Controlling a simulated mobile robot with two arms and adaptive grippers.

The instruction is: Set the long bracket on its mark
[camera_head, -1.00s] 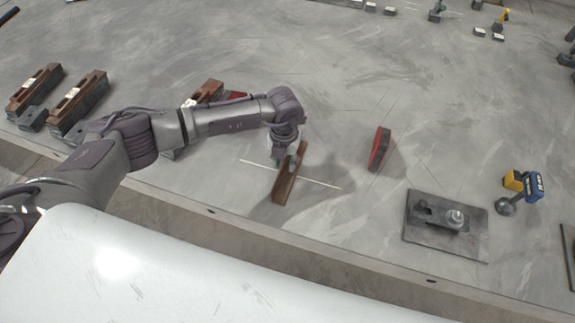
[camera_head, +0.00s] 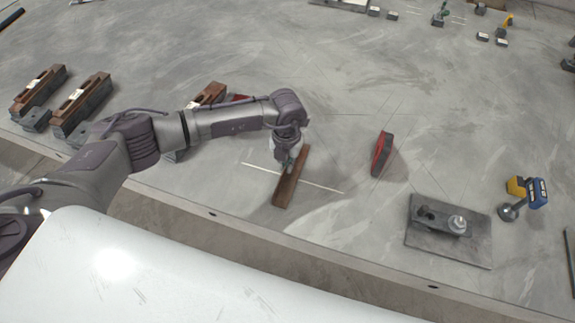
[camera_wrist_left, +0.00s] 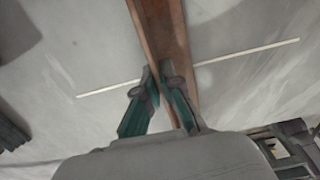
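The long bracket (camera_head: 291,177) is a narrow rust-brown bar lying across a thin white line (camera_head: 320,185) marked on the grey table. My left gripper (camera_head: 289,160) is over the bracket's middle, pointing down. In the left wrist view the bracket (camera_wrist_left: 160,30) runs up from between the two green-sided fingers (camera_wrist_left: 161,82), which are closed on its upright edge. The white line (camera_wrist_left: 245,51) shows on both sides of the bracket there. The bracket's underside is hidden, but it looks at or very near the table surface. My right gripper is in neither view.
A red and black block (camera_head: 382,154) stands to the right. A dark plate with a clamp (camera_head: 450,248) and a yellow-blue tool (camera_head: 525,190) lie further right. Brown-topped blocks (camera_head: 80,103) stand at the left. The table's front edge runs close below the bracket.

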